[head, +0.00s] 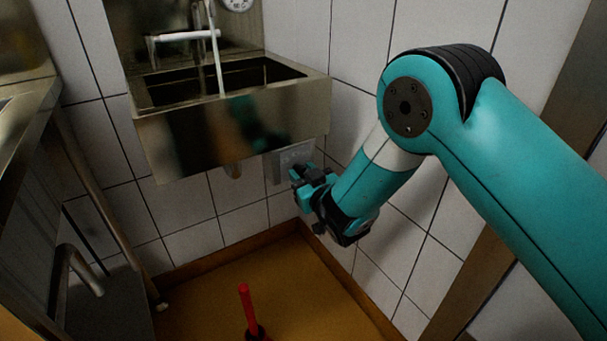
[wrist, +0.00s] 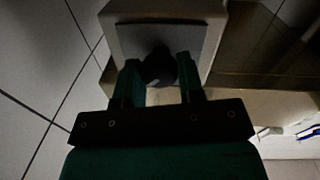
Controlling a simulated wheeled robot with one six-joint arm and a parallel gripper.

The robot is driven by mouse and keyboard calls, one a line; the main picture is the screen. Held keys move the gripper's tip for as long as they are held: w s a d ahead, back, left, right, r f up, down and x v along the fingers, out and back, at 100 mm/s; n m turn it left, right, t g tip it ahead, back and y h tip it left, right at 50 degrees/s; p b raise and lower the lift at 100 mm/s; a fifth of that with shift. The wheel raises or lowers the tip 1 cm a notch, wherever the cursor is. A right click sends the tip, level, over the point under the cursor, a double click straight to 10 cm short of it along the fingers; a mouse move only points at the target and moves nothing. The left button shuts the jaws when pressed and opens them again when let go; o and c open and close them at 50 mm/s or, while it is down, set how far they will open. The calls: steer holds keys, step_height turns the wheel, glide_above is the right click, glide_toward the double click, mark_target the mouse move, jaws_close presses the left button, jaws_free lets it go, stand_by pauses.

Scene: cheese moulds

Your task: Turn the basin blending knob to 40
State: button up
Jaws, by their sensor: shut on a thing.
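The basin blending knob (wrist: 158,66) is a dark rounded knob on a grey wall plate (wrist: 190,42), seen in the wrist view. My gripper (wrist: 160,78) has one finger on each side of it and is shut on it. In the head view the plate (head: 282,165) is on the tiled wall just below the right end of the steel basin (head: 235,140), and my gripper (head: 300,180) reaches it from the right. The knob is hidden behind the gripper there. No scale marks or pointer are readable, so I cannot tell its setting.
A round dial (head: 236,3) is cut by the top edge. A red handle (head: 246,305) stands up from the brown floor. A steel counter (head: 25,120) is at the left.

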steer(key=shift+r+n+y+p, duration=0.1)
steer(key=shift+n+y+p, duration=0.2)
steer(key=shift+n+p, duration=3.2)
steer(key=shift+n+b, duration=1)
steer(key=shift+n, duration=0.1)
steer(key=o, duration=0.9)
steer(key=shift+f+b, duration=0.2)
steer(key=shift+b, duration=0.15)
